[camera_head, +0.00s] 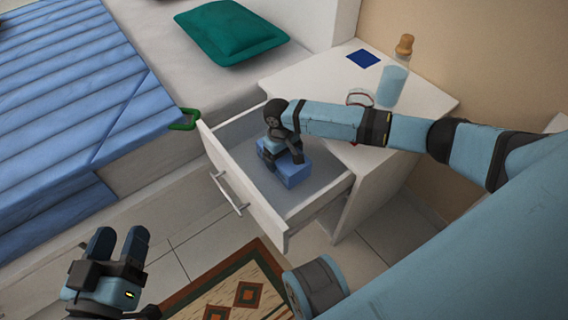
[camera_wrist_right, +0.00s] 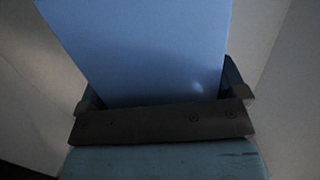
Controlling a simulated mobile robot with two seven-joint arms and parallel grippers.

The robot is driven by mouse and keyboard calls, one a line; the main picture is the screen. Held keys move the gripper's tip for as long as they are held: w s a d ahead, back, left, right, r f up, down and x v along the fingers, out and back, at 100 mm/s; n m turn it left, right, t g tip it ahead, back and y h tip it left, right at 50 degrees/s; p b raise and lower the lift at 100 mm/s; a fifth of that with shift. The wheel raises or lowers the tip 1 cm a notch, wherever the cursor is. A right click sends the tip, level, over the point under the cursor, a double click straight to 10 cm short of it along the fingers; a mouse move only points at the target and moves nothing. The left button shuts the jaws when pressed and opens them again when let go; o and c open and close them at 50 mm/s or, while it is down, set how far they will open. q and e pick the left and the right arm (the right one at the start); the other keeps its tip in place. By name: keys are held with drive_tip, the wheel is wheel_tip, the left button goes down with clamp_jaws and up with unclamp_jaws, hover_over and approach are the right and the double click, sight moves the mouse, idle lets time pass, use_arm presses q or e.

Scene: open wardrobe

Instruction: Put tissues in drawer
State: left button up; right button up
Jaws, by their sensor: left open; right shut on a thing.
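The blue tissue pack (camera_head: 292,173) is inside the open white drawer (camera_head: 235,183) of the nightstand, low over or on its floor; I cannot tell whether it touches. My right gripper (camera_head: 283,157) reaches down into the drawer and is shut on the pack. In the right wrist view the pack (camera_wrist_right: 145,50) fills the space between the fingers (camera_wrist_right: 158,103). My left gripper (camera_head: 119,247) is open and empty, low at the left above the floor, away from the drawer.
The nightstand top (camera_head: 300,76) holds a bottle with a cork (camera_head: 393,80), a dark blue square item (camera_head: 363,58) and a small ring-like item (camera_head: 359,97). A bed with a green pillow (camera_head: 230,32) stands at the left. A patterned rug (camera_head: 240,287) lies below the drawer.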

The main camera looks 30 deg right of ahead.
wheel_tip(320, 180, down, 2)
drive_tip(key=shift+f, duration=0.1)
use_arm(q)
drive_tip(key=shift+f+g, duration=0.4)
drive_tip(key=shift+f, duration=0.3)
drive_tip(key=shift+r, duration=0.1)
use_arm(e)
drive_tip(key=o, duration=0.8)
use_arm(q)
wheel_tip(320, 180, up, 8)
drive_tip(key=t+p, duration=0.3)
drive_tip(key=p, duration=0.2)
drive_tip(key=shift+a+r+n+t+p, duration=0.2)
drive_tip(key=shift+a+n+t+p, duration=0.1)
drive_tip(key=shift+n, duration=0.1)
use_arm(e)
drive_tip(key=r, duration=0.4)
drive_tip(key=w+r, duration=0.1)
drive_tip(key=r, duration=0.7)
drive_tip(key=shift+w+a+r, duration=0.1)
drive_tip(key=shift+w, duration=0.3)
use_arm(q)
drive_tip(key=shift+s, duration=0.15)
